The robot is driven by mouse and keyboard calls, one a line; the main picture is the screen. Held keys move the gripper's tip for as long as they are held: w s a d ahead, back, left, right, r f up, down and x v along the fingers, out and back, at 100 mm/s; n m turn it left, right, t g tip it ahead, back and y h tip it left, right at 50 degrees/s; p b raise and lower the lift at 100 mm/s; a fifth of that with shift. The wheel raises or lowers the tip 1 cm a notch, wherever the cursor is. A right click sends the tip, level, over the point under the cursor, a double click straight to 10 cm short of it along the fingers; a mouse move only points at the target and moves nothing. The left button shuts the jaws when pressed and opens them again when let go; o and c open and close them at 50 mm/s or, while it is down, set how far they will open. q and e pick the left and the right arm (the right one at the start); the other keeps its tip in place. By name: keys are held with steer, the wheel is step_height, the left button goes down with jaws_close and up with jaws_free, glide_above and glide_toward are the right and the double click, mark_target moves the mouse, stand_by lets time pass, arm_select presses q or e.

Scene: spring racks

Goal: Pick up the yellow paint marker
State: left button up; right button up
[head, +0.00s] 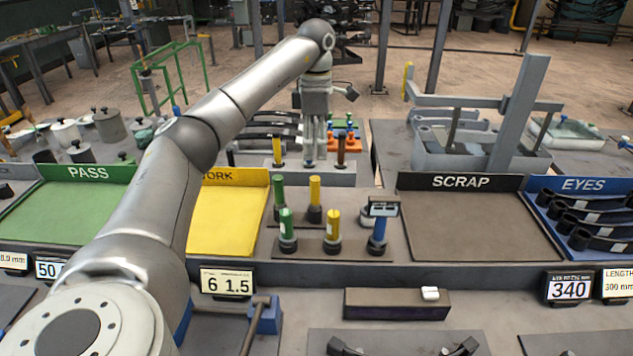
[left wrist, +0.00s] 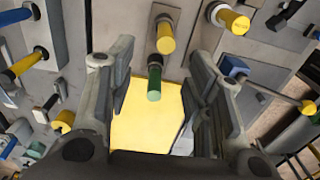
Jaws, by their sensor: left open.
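A slim yellow upright piece (head: 277,152), which looks like the yellow paint marker, stands in a grey holder (head: 290,177) behind the yellow tray. My left gripper (head: 314,155) points down over this holder, just right of that piece, with a brown piece (head: 341,152) on its other side. In the left wrist view my left gripper (left wrist: 160,105) is open, its fingers apart. A green-ended piece (left wrist: 154,84) and a yellow-ended one (left wrist: 165,38) show between and beyond the fingers. I cannot tell whether any yellow piece in that view is the marker. My right gripper is not in view.
Green, yellow and blue upright handles, including a front yellow one (head: 333,224), stand nearer in the middle. The yellow tray (head: 228,215), SCRAP tray (head: 475,225) and PASS tray (head: 70,210) flank them. A grey frame fixture (head: 480,150) stands at the back right.

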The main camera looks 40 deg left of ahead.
mark_target(315, 178)
arm_select(q)
steer(key=shift+f, duration=0.25)
steer(key=f, duration=0.2)
steer(key=s+f+p, duration=0.1)
steer(key=shift+d, duration=0.4)
steer(key=shift+f, duration=0.45)
steer(key=shift+w+a+f+p, duration=0.2)
steer(key=shift+f+p, duration=0.1)
steer(key=shift+f, duration=0.35)
steer(key=f+p, duration=0.1)
steer(key=f, duration=0.2)
steer(key=shift+s+d+f+p, duration=0.1)
steer(key=shift+s+f+p, duration=0.1)
steer(key=shift+p, duration=0.2)
steer(key=shift+f, duration=0.55)
jaws_close()
steer(key=shift+w, duration=0.1)
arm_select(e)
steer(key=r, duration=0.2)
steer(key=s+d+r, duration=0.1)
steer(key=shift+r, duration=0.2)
arm_select(q)
steer(key=shift+r, duration=0.15)
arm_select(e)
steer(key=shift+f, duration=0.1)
